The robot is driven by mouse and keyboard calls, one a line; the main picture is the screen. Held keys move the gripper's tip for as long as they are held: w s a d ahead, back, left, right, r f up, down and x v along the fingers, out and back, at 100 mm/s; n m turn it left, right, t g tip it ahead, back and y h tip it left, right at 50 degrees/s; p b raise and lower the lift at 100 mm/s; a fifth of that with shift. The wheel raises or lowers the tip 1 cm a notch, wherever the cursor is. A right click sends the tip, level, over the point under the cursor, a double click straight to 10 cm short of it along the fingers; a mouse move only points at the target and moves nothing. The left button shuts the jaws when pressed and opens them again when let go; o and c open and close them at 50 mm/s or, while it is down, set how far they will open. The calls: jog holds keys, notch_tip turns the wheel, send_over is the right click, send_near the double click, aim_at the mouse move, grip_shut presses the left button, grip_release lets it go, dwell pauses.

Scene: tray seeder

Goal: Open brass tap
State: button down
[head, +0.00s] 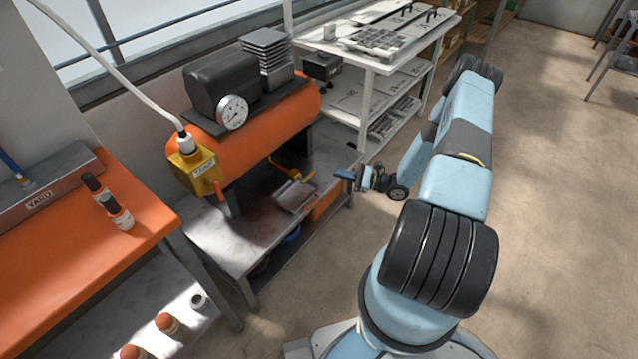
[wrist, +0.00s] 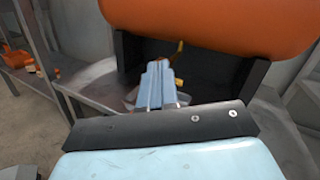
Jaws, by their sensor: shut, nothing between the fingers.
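My gripper (head: 343,174) is at the right of the tank's stand, well apart from the block. In the wrist view its light blue fingers (wrist: 156,70) are shut and empty, pointing below the tank (wrist: 215,22). The block is not clearly seen there.
An orange table (head: 75,250) with bottles stands left. A white shelf unit (head: 372,64) stands behind.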

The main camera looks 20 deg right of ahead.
jog(key=s+f+m+t+h, duration=0.2)
jog(key=f+m+t, duration=0.1)
jog(key=f, duration=0.4)
jog(key=s+f+m+t+h, duration=0.1)
jog(key=f+m+t+h, duration=0.2)
jog(key=f, duration=0.4)
jog(key=shift+s+d+m+t, duration=0.15)
jog(key=shift+s+m+t, duration=0.3)
jog(key=shift+m, duration=0.55)
jog(key=shift+w, duration=0.15)
jog(key=r+x, duration=0.3)
jog(key=x, duration=0.9)
jog(key=shift+d, duration=0.15)
